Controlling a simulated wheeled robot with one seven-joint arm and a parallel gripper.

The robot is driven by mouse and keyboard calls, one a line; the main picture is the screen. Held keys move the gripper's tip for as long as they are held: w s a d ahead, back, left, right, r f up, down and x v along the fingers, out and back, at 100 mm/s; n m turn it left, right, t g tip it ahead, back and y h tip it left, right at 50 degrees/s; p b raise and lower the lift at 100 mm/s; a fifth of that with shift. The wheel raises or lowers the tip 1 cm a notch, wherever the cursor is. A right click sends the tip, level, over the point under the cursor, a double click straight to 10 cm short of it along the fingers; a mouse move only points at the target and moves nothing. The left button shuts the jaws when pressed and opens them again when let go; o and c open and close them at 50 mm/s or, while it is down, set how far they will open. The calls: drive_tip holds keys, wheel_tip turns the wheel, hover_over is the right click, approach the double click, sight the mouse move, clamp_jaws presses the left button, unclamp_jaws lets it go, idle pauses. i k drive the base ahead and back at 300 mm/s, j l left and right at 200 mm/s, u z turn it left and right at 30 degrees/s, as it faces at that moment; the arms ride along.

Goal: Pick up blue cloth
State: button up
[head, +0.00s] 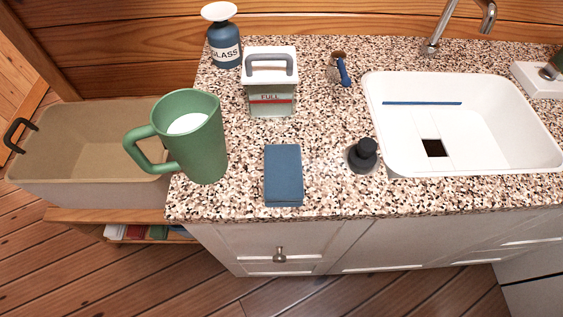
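The blue cloth (283,172) is a folded rectangle lying flat on the speckled countertop (325,199), close to its front edge. It lies to the right of a green pitcher (203,150) and to the left of a small black-topped item (363,155), apart from both. Nothing covers it. My gripper does not show in the head view.
A white-and-grey box with a handle (270,100) stands behind the cloth. A blue bottle (223,45) and a brush (339,68) are farther back. A white sink (540,140) with a faucet (433,46) is at right. A beige bin (90,192) stands left of the counter.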

sight(283, 181)
drive_tip(key=i+l+u, duration=0.1)
drive_tip(key=l+u, duration=0.15)
drive_tip(key=i+l+u, duration=0.2)
drive_tip(key=l+u, duration=0.25)
drive_tip(key=l, duration=0.15)
drive_tip(key=u, duration=1.05)
